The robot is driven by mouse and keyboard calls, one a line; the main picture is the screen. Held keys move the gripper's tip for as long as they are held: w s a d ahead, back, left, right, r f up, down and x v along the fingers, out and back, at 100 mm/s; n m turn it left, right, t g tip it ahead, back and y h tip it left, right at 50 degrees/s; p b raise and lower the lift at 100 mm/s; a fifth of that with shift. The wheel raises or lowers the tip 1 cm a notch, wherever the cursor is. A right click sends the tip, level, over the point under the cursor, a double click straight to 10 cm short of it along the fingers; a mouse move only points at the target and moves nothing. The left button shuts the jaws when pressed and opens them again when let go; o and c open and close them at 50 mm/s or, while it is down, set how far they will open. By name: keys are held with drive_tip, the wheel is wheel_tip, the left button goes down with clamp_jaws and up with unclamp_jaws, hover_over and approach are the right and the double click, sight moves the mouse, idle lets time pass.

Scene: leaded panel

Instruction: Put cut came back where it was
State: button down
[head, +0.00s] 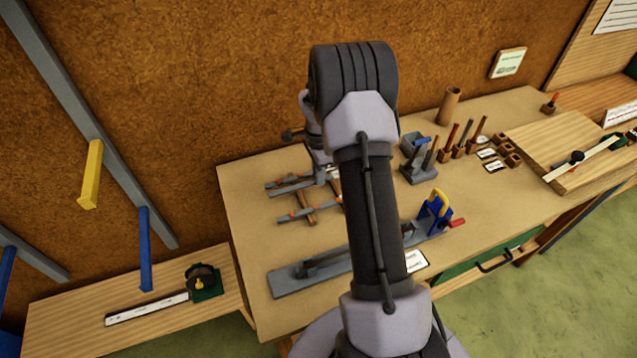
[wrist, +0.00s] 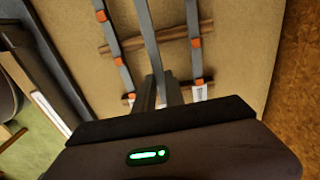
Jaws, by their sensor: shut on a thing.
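My gripper (wrist: 165,92) is shut on a plain grey strip, the cut came (wrist: 149,40), which runs away from the fingers over a wooden rack (wrist: 158,38). Two other grey strips with orange marks lie on the rack, the left strip (wrist: 108,38) and the right strip (wrist: 194,60). The held strip is between them. I cannot tell whether it touches the rack bars. In the head view my gripper (head: 323,160) is at the back of the bench above the rack (head: 309,214), largely hidden by my arm, and the held strip cannot be made out clearly.
The bench (head: 250,205) carries a long grey fixture (head: 300,278) with a blue and yellow end (head: 437,212). A grey holder (head: 420,168), upright handled tools (head: 465,138) and a brown cylinder (head: 449,105) stand right of my arm. A low side bench (head: 80,325) is at left.

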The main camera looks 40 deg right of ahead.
wheel_tip(320, 180, down, 4)
drive_tip(key=shift+w+r+b, duration=0.1)
drive_tip(key=shift+r+b, duration=0.15)
drive_tip(key=shift+b, duration=0.25)
drive_tip(key=shift+f, duration=0.2)
drive_tip(key=c, duration=1.4)
unclamp_jaws()
